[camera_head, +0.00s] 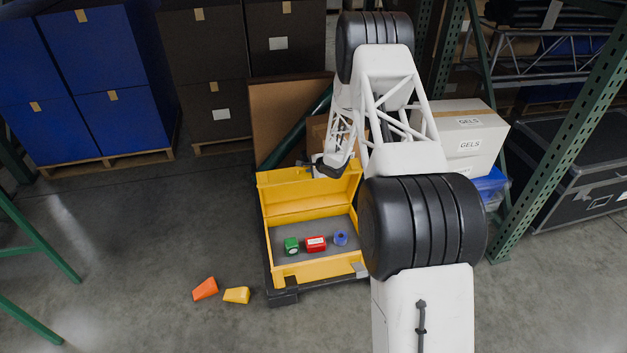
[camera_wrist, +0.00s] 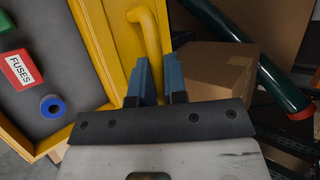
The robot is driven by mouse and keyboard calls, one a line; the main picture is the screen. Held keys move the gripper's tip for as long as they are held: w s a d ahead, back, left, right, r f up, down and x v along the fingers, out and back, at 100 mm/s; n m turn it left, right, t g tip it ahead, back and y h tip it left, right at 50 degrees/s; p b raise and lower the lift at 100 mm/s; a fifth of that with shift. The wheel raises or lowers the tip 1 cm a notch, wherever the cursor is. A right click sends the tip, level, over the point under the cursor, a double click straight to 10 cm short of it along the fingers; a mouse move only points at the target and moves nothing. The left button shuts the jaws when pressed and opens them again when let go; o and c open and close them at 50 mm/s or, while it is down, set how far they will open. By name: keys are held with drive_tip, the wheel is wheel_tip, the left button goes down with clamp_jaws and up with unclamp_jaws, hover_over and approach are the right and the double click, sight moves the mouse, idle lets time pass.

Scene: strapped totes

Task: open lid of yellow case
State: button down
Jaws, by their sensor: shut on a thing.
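The yellow case (camera_head: 283,273) stands on a dark base on the floor, and its lid (camera_head: 290,196) is raised at the back, so the inside shows. A green item (camera_head: 291,245), a red box (camera_head: 316,243) and a blue ring-shaped item (camera_head: 341,238) lie on its grey floor. In the wrist view the red box (camera_wrist: 20,70) reads FUSES. My gripper (camera_wrist: 160,78) is shut on the yellow handle (camera_wrist: 152,32) at the lid's edge, the handle's end between its blue fingers. In the head view my arm hides part of the lid's right side, and the fingers are hard to make out.
A cardboard box (camera_wrist: 212,72) and a dark green tube (camera_wrist: 245,48) are close behind the lid. White GELS boxes (camera_head: 468,133) and a green rack post (camera_head: 545,150) stand to the right. Orange (camera_head: 205,289) and yellow (camera_head: 237,295) wedges lie on the floor.

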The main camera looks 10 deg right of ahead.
drive_tip(key=shift+w+r, duration=0.1)
drive_tip(key=shift+w, duration=0.75)
drive_tip(key=c, duration=1.2)
unclamp_jaws()
drive_tip(key=shift+s, duration=0.1)
drive_tip(key=v, duration=0.7)
drive_tip(key=shift+s+r, duration=0.2)
drive_tip(key=shift+s, duration=0.05)
drive_tip(key=shift+d, duration=0.15)
